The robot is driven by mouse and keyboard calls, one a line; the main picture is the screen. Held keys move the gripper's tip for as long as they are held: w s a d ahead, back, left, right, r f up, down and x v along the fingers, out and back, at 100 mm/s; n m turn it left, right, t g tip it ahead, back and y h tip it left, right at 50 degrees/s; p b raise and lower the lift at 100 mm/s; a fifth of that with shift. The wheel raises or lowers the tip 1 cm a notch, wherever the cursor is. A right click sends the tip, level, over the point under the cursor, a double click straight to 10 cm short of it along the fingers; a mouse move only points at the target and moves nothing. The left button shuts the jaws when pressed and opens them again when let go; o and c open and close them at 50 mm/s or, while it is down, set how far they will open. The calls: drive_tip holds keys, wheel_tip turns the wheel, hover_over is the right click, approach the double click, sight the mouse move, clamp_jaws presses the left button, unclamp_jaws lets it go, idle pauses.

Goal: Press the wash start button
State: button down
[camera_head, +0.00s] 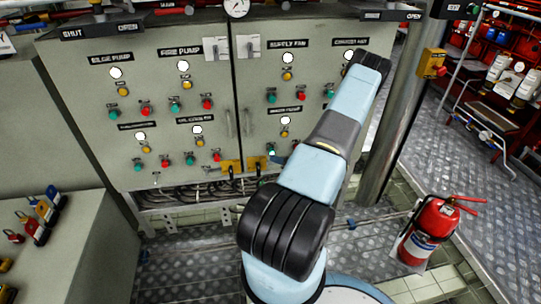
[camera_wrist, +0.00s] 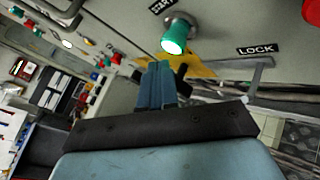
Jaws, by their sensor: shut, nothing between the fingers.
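A green push button (camera_wrist: 175,42) with a bright lit face stands out from the grey panel in the wrist view, beside a START label (camera_wrist: 162,5). In the head view a green button (camera_head: 270,149) with a bright spot sits in the lower group right of the cabinet's middle seam; the label above that group (camera_head: 286,109) is too small to read surely. My gripper (camera_wrist: 158,68) is shut and empty, its tips just below the lit button in the picture. I cannot tell whether they touch it. In the head view my arm mostly hides the gripper.
Several other green and red buttons (camera_head: 145,109) and lamps cover the cabinet. A LOCK label (camera_wrist: 257,49) and metal handle (camera_wrist: 258,78) are right of the lit button. Yellow brackets (camera_head: 231,167) and cables lie below. A red extinguisher (camera_head: 428,232) stands at right.

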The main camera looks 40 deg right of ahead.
drive_tip(key=shift+s+a, duration=0.45)
drive_tip(key=shift+s, duration=0.25)
drive_tip(key=shift+s+a, duration=0.45)
drive_tip(key=shift+s, duration=0.3)
drive_tip(key=shift+s+a, duration=0.45)
drive_tip(key=shift+s, duration=0.25)
